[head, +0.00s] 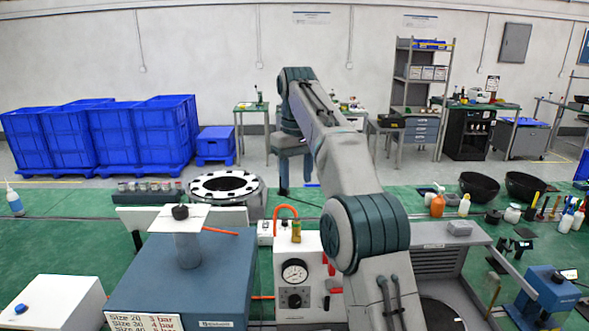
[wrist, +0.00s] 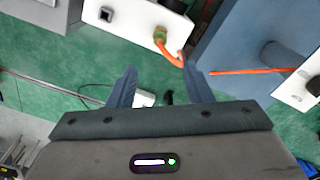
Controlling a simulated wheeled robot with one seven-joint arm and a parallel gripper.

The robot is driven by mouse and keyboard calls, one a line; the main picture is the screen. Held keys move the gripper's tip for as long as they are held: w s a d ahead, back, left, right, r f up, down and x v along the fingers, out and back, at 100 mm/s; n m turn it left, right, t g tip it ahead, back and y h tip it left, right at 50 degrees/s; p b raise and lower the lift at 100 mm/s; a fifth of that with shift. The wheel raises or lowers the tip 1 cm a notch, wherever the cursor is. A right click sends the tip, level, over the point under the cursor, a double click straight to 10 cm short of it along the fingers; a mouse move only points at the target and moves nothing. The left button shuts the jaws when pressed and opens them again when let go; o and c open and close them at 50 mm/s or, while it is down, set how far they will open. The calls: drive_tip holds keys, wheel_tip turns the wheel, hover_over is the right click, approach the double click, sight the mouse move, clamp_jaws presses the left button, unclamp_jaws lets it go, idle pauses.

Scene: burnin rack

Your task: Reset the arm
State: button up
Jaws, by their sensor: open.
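My gripper (wrist: 159,68) is open in the wrist view, with its two blue-grey fingers apart and nothing between them. In the head view my arm rises through the middle and bends over at the top. My gripper (head: 295,180) hangs from its far end, fingers down, behind the white box with a gauge (head: 297,272). It appears clear of the things around it. In the wrist view an orange hose with a brass fitting (wrist: 160,36) runs from a white box (wrist: 125,18), just beyond the fingertips.
A blue-grey block with a pedestal (head: 190,275) and a toothed ring (head: 226,186) stand left of my arm. Bottles (head: 437,205), black bowls (head: 479,186) and a blue vise-like device (head: 548,290) are at right. Blue crates (head: 140,135) stand at the back left.

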drive_tip(key=s+d+f+m+t+b, duration=0.15)
drive_tip(key=s+d, duration=0.25)
drive_tip(key=s, duration=0.5)
drive_tip(key=s+d+f+m+t+b, duration=0.1)
drive_tip(key=s+d+f+m+b, duration=0.2)
drive_tip(key=s, duration=0.5)
drive_tip(key=s+d+f, duration=0.3)
drive_tip(key=s+f, duration=0.5)
drive_tip(key=s+d+f+m+t+b, duration=0.1)
drive_tip(key=s+d+f, duration=0.1)
drive_tip(key=s+f, duration=0.6)
drive_tip(key=shift+s+d, duration=0.4)
drive_tip(key=shift+s, duration=0.4)
drive_tip(key=shift+m, duration=0.25)
